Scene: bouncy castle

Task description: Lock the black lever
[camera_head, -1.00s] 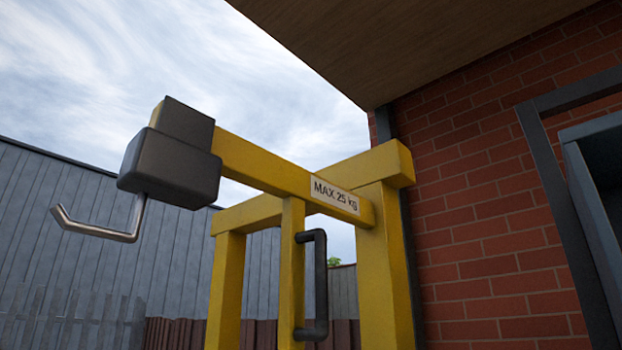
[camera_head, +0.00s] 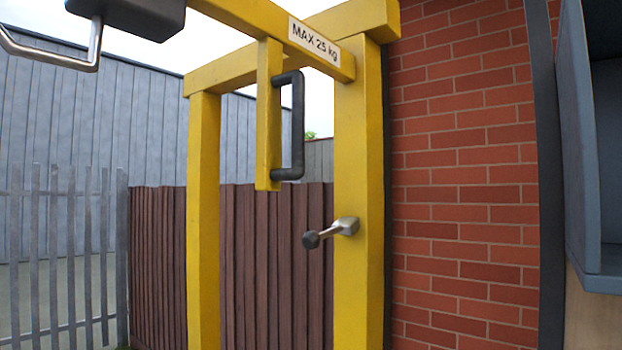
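A small lever (camera_head: 330,232) with a black round knob and a metal base sits on the front face of the right yellow post (camera_head: 359,285). Its knob end points to the left, away from the post. A black D-shaped handle (camera_head: 297,130) is fixed to a shorter yellow upright (camera_head: 268,125) hanging from the yellow beam, up and left of the lever. Neither of my grippers shows in the head view.
A yellow frame with a "MAX 25 kg" label (camera_head: 314,41) stands before a brown fence (camera_head: 258,270). A metal hook (camera_head: 70,62) hangs from a dark block (camera_head: 135,14) at upper left. A brick wall (camera_head: 465,180) and grey cabinet (camera_head: 598,150) stand right.

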